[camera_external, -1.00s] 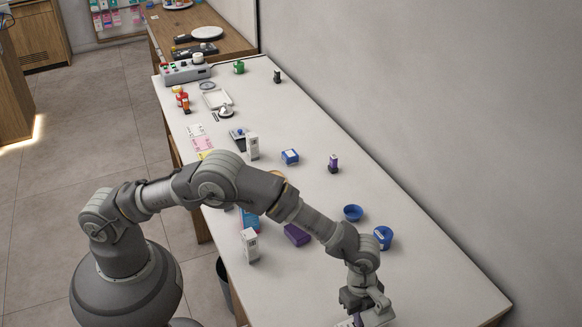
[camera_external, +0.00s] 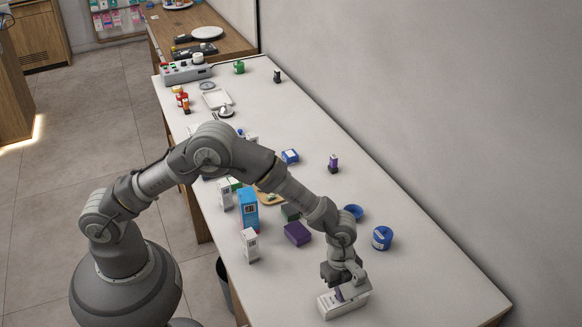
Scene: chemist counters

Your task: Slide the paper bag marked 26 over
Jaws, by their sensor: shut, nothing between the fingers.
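A white, low item (camera_external: 343,306), which looks like a paper bag lying down, is at the near end of the long white counter. Its number cannot be read at this size, so I cannot confirm that it is marked 26. My gripper (camera_external: 347,293) points down at this item from above and overlaps it in the picture. The fingers are shut with nothing held between them. The gripper's contact with the item is partly hidden by the hand.
A blue tub (camera_external: 382,239) and a blue bowl (camera_external: 353,213) stand behind my gripper. A purple box (camera_external: 297,233), a white carton (camera_external: 250,246) and a tall blue box (camera_external: 248,211) stand to the left. The counter (camera_external: 440,280) is clear at right.

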